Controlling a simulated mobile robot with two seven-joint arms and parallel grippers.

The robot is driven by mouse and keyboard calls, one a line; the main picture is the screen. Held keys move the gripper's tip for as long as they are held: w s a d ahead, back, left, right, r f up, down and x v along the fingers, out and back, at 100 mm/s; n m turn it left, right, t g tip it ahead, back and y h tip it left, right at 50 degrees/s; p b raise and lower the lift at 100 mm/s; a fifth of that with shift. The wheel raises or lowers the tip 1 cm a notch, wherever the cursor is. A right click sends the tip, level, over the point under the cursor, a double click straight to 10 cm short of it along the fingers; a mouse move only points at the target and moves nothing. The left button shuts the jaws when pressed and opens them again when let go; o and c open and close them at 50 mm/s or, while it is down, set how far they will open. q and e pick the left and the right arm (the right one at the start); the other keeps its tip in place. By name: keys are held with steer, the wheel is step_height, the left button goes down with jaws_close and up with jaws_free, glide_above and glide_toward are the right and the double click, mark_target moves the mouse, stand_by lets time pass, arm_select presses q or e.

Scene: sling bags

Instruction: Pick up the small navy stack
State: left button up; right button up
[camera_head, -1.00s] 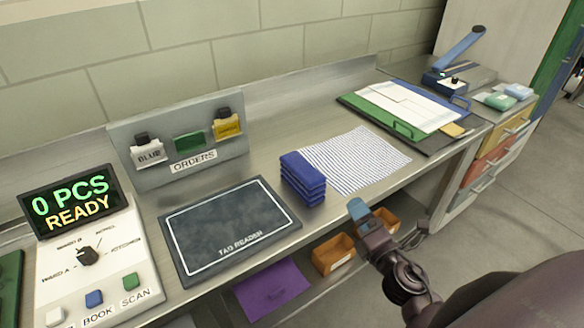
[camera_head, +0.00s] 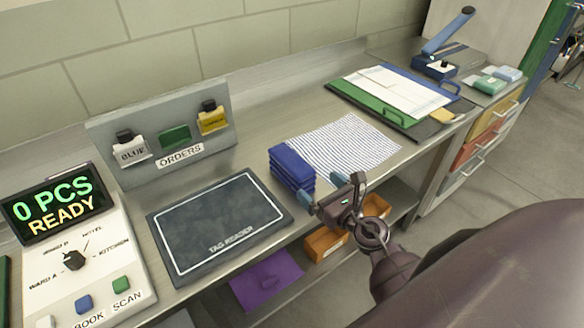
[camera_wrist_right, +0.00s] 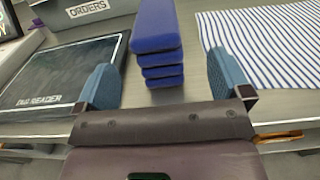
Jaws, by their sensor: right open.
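The small navy stack (camera_head: 292,168) of several folded pieces sits on the metal counter, between the tag reader and the striped cloth. In the right wrist view the stack (camera_wrist_right: 158,45) stands ahead of and between my fingers. My right gripper (camera_head: 322,189) is open and empty at the counter's front edge, just in front of the stack. Its two blue fingertips (camera_wrist_right: 166,85) are spread wider than the stack, and no contact shows. My left gripper is not in view.
The tag reader (camera_head: 220,222) lies left of the stack, and the striped cloth (camera_head: 345,147) lies right, close beside it. A green clipboard (camera_head: 372,108) is farther right. Orange bins (camera_head: 325,244) and a purple cloth (camera_head: 266,280) are below the counter. The orders panel (camera_head: 160,135) stands behind.

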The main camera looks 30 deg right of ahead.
mark_target(310, 182)
steer(key=w, duration=0.3)
steer(key=w+f, duration=0.1)
steer(key=w, duration=0.1)
steer(key=shift+a, duration=0.35)
steer(key=shift+w, duration=0.4)
steer(key=shift+c, duration=0.2)
steer(key=shift+c, duration=1.3)
steer(key=c, duration=0.8)
steer(key=shift+c, duration=0.2)
steer(key=shift+r, duration=0.1)
